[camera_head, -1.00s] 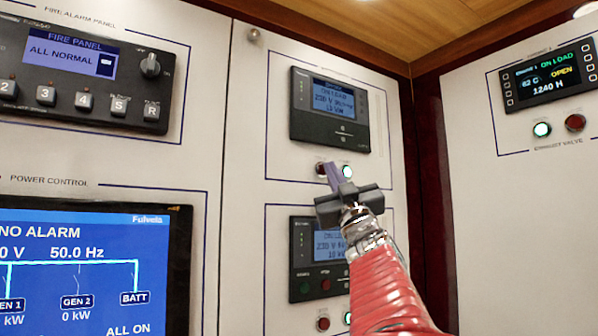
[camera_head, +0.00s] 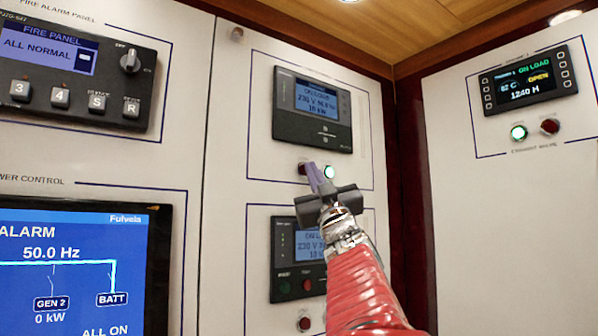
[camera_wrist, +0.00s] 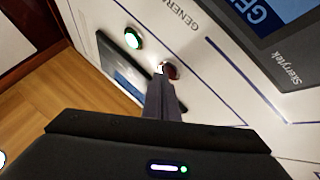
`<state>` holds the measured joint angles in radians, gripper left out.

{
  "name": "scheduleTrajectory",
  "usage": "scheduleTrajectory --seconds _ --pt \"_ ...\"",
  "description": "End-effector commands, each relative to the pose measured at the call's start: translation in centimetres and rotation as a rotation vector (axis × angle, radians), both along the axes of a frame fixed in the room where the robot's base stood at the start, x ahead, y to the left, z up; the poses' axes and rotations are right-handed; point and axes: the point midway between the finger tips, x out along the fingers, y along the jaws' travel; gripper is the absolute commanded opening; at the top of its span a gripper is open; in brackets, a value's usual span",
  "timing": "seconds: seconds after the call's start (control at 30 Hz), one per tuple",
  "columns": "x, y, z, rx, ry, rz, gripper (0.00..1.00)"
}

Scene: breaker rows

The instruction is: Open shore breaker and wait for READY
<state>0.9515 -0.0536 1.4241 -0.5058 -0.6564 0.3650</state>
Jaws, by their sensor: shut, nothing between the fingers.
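My gripper (camera_head: 312,168) is shut and empty, with its tips at the red button (camera_head: 303,168) under the upper controller (camera_head: 312,110). In the wrist view, the tips (camera_wrist: 160,72) overlap the edge of the red button (camera_wrist: 172,71); I cannot tell whether they touch it. A lit green button (camera_head: 330,172) sits just right of it. The upper controller's screen reads ON LOAD, 230 V and 10 kW, slightly blurred. The power control screen (camera_head: 75,290) shows GEN 2 at 0 kW, BATT and ALL ON. I see no readable shore breaker label or READY.
A lower controller (camera_head: 284,262) with its own red button (camera_head: 305,324) is partly behind my arm. The fire panel (camera_head: 75,75) at upper left reads ALL NORMAL. An exhaust valve display (camera_head: 529,80) on the right wall reads ON LOAD and OPEN.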

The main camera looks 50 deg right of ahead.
Motion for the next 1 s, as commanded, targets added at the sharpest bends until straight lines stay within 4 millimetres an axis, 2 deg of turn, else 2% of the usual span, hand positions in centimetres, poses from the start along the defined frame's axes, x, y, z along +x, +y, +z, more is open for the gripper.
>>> scheduleTrajectory --seconds 0.63,1.0 --pt "0.3 -0.1 -0.1 0.001 0.001 0.001 0.00" --pt "-1.0 0.2 -0.1 0.001 0.000 0.001 0.00"
